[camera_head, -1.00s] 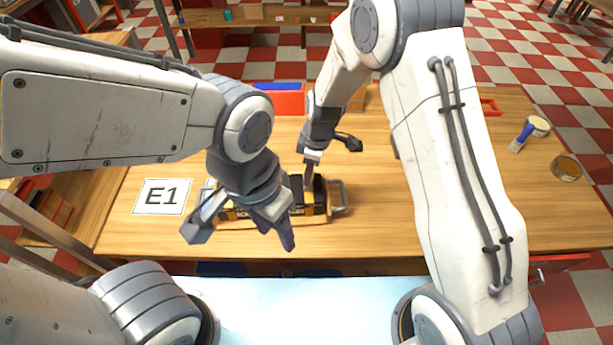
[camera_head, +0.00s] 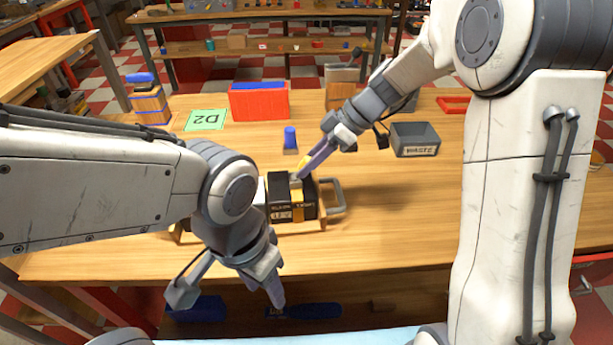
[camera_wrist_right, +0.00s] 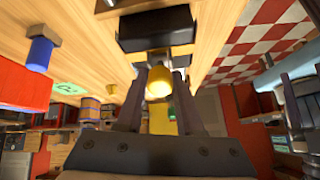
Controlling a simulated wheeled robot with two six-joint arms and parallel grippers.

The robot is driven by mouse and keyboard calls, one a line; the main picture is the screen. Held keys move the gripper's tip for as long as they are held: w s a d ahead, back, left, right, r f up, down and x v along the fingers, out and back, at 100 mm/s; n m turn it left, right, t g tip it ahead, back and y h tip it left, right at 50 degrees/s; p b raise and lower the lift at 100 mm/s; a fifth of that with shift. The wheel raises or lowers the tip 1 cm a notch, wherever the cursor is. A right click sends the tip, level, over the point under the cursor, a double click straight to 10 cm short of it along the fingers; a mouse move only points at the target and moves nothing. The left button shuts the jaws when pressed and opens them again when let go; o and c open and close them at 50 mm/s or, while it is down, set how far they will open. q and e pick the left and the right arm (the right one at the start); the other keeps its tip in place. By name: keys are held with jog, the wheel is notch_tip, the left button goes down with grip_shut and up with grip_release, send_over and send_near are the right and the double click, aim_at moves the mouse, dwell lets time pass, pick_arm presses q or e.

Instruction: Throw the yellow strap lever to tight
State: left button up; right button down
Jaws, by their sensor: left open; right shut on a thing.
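The black and yellow strapped unit (camera_head: 292,200) sits in a wooden cradle on the bench, partly hidden by my left arm. The yellow strap lever (camera_head: 302,166) stands up from its top. My right gripper (camera_head: 307,168) reaches down from the upper right and is shut on the lever. In the right wrist view, the lever's rounded yellow end (camera_wrist_right: 158,84) lies between the two fingers, with a dark block beyond. My left gripper (camera_head: 229,290) is open and empty, in front of the unit near the bench's front edge.
A grey handle (camera_head: 334,196) sticks out at the unit's right end. Behind are a blue-handled item (camera_head: 290,140), a red bin (camera_head: 258,103), a green D2 card (camera_head: 205,120) and a grey WASTE bin (camera_head: 415,140). The bench right of the unit is clear.

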pick_arm(q)
jog(key=shift+f+b, duration=0.85)
jog(key=shift+f, duration=0.45)
pick_arm(e)
jog(key=shift+d+f+y, duration=0.2)
jog(key=shift+y, duration=0.2)
jog(key=c, duration=0.5)
grip_release()
jog(key=shift+c, duration=0.2)
pick_arm(q)
jog(key=shift+r, duration=0.2)
pick_arm(e)
jog(key=v, duration=1)
jog(key=shift+d+r, duration=0.2)
